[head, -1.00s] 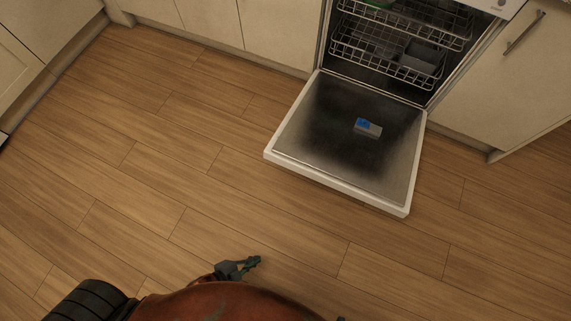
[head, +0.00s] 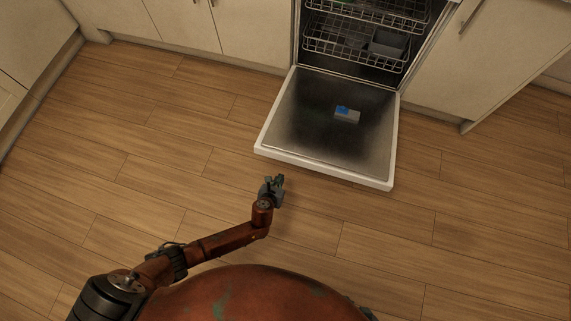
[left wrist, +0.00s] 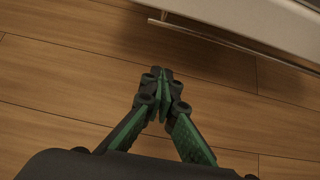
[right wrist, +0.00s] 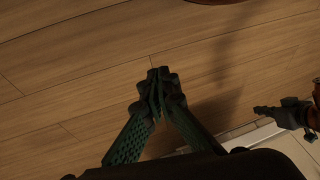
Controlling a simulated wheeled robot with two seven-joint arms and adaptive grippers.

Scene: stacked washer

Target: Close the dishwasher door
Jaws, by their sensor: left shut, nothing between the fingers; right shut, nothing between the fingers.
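The dishwasher door (head: 330,160) is folded down and open, its dark inner face upward with a white rim. In the left wrist view, a pale edge (left wrist: 265,25), apparently the door's, crosses the upper right. My left gripper (head: 275,181) is shut and empty, just short of the door's front left part and apart from it. Its closed fingers (left wrist: 162,75) show over the floor in the left wrist view. My right gripper (right wrist: 158,75) is shut and empty over the floor in the right wrist view; I cannot make it out in the head view.
A blue and grey block (head: 347,115) lies on the door. The lower wire rack (head: 340,45) sits inside the dishwasher, with a grey container (head: 390,44). Pale cabinets (head: 255,30) flank it. The wooden floor (head: 110,130) left of the door is clear.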

